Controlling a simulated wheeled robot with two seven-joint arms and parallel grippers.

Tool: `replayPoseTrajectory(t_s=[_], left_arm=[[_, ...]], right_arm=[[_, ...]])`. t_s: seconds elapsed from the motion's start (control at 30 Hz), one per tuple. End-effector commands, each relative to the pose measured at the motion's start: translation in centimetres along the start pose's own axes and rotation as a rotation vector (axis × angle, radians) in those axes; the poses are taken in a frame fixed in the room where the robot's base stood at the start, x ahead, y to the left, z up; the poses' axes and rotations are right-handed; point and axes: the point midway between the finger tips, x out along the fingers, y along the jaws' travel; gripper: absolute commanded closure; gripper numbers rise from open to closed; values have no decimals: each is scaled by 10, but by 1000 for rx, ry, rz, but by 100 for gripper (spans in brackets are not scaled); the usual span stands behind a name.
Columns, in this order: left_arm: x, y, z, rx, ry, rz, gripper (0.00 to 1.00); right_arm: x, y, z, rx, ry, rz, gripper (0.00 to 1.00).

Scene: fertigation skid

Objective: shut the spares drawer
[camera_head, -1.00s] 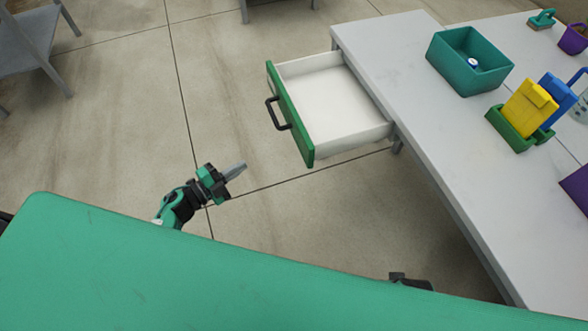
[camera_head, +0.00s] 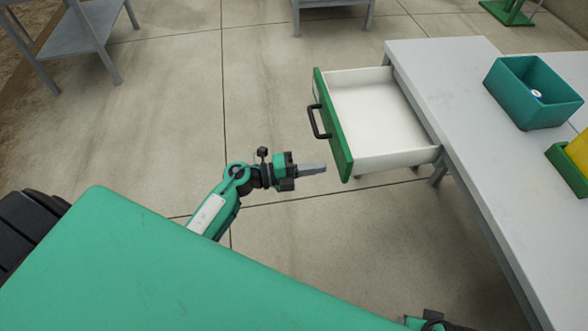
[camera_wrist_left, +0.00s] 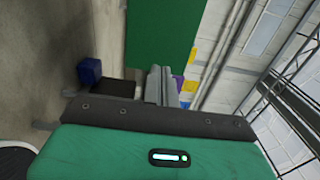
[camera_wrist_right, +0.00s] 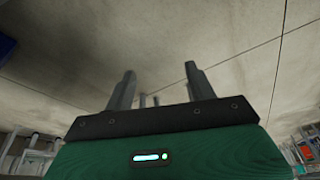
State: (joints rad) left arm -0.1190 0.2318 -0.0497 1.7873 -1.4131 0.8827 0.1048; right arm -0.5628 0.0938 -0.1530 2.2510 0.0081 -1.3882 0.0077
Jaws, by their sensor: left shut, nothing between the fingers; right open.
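The spares drawer stands pulled out of the grey bench, with a green front (camera_head: 334,128), a dark bar handle (camera_head: 318,122) and an empty white inside (camera_head: 375,115). My left gripper (camera_head: 324,168) is shut and empty, just left of and below the drawer front in the head view, apart from it as far as I can tell. In the left wrist view the shut fingers (camera_wrist_left: 160,86) point toward a green panel (camera_wrist_left: 165,30), which looks like the drawer front. My right gripper (camera_wrist_right: 157,82) is open and empty in the right wrist view, over bare floor.
The grey bench (camera_head: 450,80) bears a teal bin (camera_head: 535,105) and a green holder (camera_head: 567,172) with a yellow item. Grey side tables (camera_head: 85,45) stand at the back left. The floor left of the drawer is clear.

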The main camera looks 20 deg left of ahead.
Motion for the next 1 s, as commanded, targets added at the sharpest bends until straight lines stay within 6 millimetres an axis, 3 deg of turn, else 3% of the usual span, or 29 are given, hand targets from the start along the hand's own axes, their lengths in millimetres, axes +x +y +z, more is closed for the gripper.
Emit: replayPoseTrajectory(t_s=[0.2, 0.77, 0.93, 1.0], left_arm=[[30, 0, 0, 0, -1, -2, 100], [40, 0, 0, 0, -1, 0, 100], [56, -2, 0, 0, 1, 0, 100], [69, -3, 0, 0, 1, -1, 100]], right_arm=[[1, 0, 0, 0, 0, 0, 44], [0, 0, -1, -1, 1, 0, 44], [2, 0, -1, 0, 1, 0, 44], [11, 0, 3, 1, -14, -1, 44]])
